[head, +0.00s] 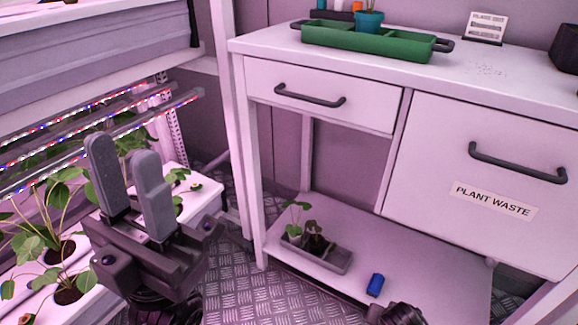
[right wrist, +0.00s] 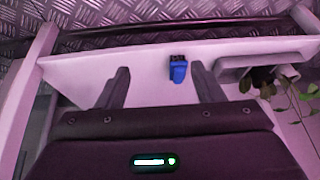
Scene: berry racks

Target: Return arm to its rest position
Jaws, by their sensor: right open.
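My left gripper (head: 127,160) stands upright at the left of the head view, in front of the plant rack. Its two grey fingers are apart with nothing between them. My right gripper (right wrist: 163,82) shows in the right wrist view with its fingers wide apart and empty, over the cart's lower shelf. In the head view only a dark part of my right arm (head: 402,314) shows at the bottom edge. A small blue object (head: 376,284) lies on the lower shelf. It also shows in the right wrist view (right wrist: 178,70), beyond and between the fingers, apart from them.
The white lower shelf (head: 400,265) carries a grey tray (head: 330,262) with small plants. Above are a drawer (head: 320,95) and a plant waste bin front (head: 480,220). A green tray (head: 365,41) stands on the top. Potted plants (head: 65,290) fill the rack at left.

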